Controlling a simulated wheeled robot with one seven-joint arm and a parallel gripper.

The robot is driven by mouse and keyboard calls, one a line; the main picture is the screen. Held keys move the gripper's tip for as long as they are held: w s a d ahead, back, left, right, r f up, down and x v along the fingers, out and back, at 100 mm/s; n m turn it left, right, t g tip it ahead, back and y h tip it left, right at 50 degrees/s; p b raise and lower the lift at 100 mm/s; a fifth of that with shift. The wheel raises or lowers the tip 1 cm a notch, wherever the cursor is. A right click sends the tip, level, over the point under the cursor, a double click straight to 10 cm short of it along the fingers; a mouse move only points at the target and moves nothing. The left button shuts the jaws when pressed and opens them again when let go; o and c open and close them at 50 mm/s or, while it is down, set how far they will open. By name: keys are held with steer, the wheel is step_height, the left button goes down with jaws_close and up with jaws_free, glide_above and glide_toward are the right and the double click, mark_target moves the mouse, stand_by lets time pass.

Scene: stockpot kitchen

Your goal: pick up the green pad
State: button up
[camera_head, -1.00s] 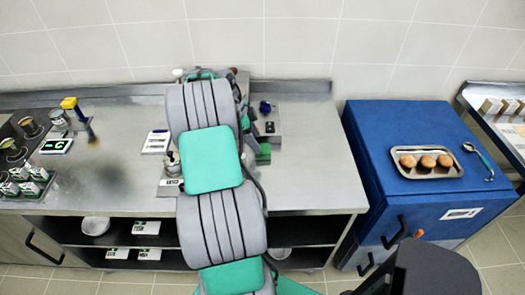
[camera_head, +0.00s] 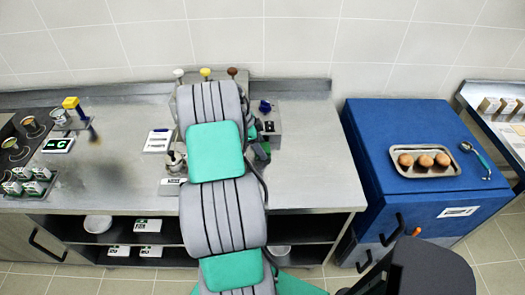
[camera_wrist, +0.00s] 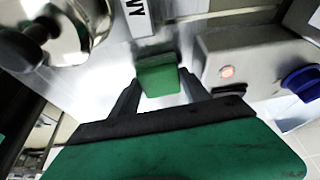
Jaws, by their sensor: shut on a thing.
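The green pad (camera_wrist: 158,77) is a small green block in the wrist view, just ahead of my gripper. My gripper (camera_wrist: 160,91) has its two dark fingers on either side of the pad, shut on it. The steel counter shows around and beyond the pad; I cannot tell whether the pad touches it. In the head view my arm covers most of the area around the gripper, and the pad is not clearly seen there.
A grey box (camera_wrist: 250,55) with a round button and a blue knob (camera_wrist: 301,80) stands close right of the pad. A shiny metal vessel (camera_wrist: 72,35) is at left. A blue cabinet (camera_head: 365,130) bears a tray (camera_head: 425,173) of brown round items.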

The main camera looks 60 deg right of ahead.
steer(key=shift+c, duration=1.3)
steer(key=shift+r, duration=0.1)
steer(key=shift+r+b, duration=0.55)
steer(key=shift+r, duration=0.05)
steer(key=w+a+r+b, duration=0.1)
steer(key=w+a+r, duration=0.9)
steer(key=r, duration=0.1)
steer(key=shift+r+b, duration=0.35)
